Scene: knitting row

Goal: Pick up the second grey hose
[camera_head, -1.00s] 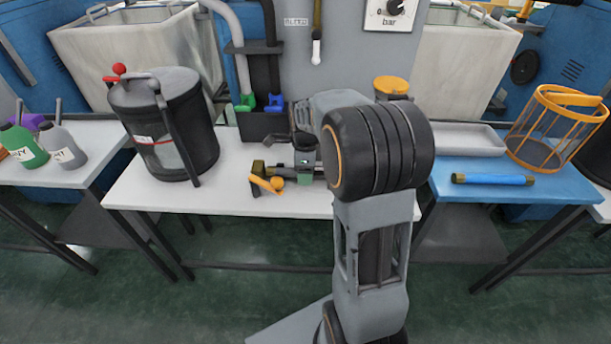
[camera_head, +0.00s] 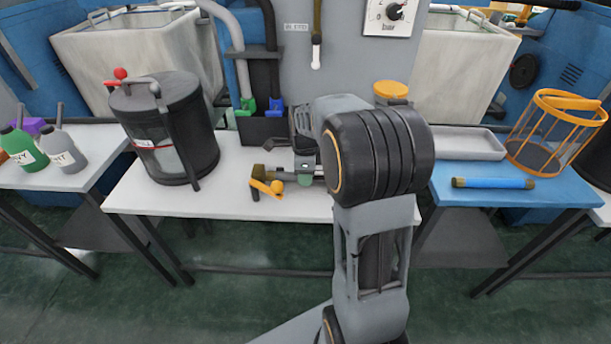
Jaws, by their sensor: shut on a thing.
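My gripper (camera_head: 303,150) is over the middle white table, in front of the grey panel. It reaches down behind a small yellow-handled part (camera_head: 266,187) lying on the table. It is shut on what looks like a short grey hose, mostly hidden by the jaws and the yellow part. A dark olive end (camera_head: 259,172) shows to the left of the jaws. I cannot tell whether the hose is clear of the table. A longer grey hose (camera_head: 229,28) hangs at the upper left and runs down to a green connector (camera_head: 246,107) in a dark holder.
A black pot (camera_head: 170,130) stands to the left on the white table (camera_head: 150,200). A blue hose with olive ends (camera_head: 492,183) lies on the blue table (camera_head: 450,195) at right, near a grey tray (camera_head: 470,145) and an orange basket (camera_head: 550,130). A yellow-lidded jar (camera_head: 391,90) stands behind my arm.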

